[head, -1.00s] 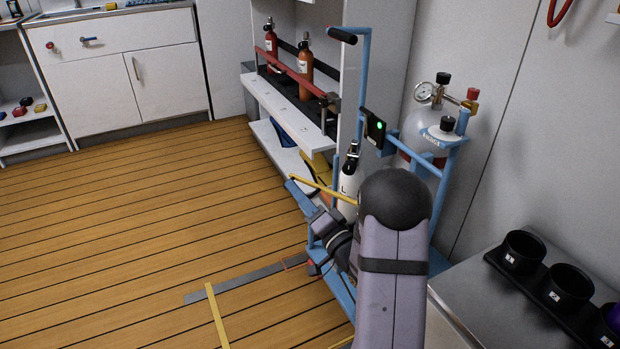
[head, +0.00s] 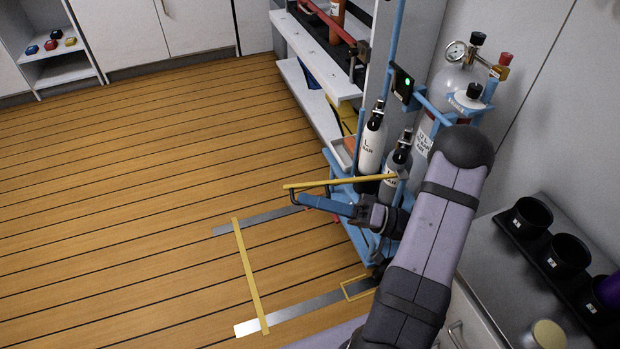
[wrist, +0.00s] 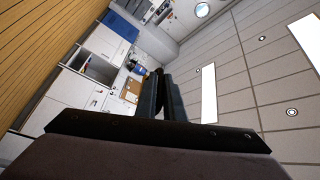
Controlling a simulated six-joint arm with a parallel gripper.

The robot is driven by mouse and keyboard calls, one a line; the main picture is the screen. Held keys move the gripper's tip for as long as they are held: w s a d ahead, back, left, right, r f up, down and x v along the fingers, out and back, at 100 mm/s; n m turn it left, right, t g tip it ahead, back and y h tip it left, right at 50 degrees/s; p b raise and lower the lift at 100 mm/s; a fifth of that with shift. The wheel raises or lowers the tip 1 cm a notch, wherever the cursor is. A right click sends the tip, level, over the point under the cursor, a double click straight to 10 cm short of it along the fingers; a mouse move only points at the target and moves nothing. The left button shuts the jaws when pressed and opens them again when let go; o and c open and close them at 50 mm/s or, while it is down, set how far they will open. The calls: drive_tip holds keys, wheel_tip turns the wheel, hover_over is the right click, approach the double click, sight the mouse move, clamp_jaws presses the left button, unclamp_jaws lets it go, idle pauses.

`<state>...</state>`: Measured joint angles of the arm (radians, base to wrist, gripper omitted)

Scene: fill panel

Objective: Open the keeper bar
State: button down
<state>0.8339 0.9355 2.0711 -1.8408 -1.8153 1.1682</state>
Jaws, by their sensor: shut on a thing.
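The keeper bar (head: 325,183) is a thin yellow bar on the blue cylinder cart, in the head view. It runs left from a grey joint beside the cylinders and sticks out over the floor, clear of the white cylinder (head: 371,145). A grey cylinder (head: 398,160) stands near the joint. My gripper (head: 298,196) has its fingers along and just under the bar, with a dark piece at their tips by the bar's free end. In the wrist view, my gripper (wrist: 160,80) has its dark fingers close together, with a small dark piece at the tips; the yellow bar is hidden there.
The blue cart (head: 345,160) also bears a large gas cylinder (head: 455,85) with a gauge. A white shelf (head: 310,70) stands behind it. A counter with black cups (head: 530,220) is at the right. Open wooden floor (head: 150,180) with tape marks lies left.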

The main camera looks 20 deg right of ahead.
drive_tip(key=shift+s+r+n+g+y+p, duration=0.15)
drive_tip(key=shift+s+n+g+y+p, duration=0.3)
drive_tip(key=shift+s+g, duration=0.65)
drive_tip(key=c, duration=1.9)
unclamp_jaws()
drive_tip(key=v, duration=0.7)
drive_tip(key=shift+f+p, duration=0.2)
drive_tip(key=shift+p, duration=0.15)
drive_tip(key=shift+s, duration=0.1)
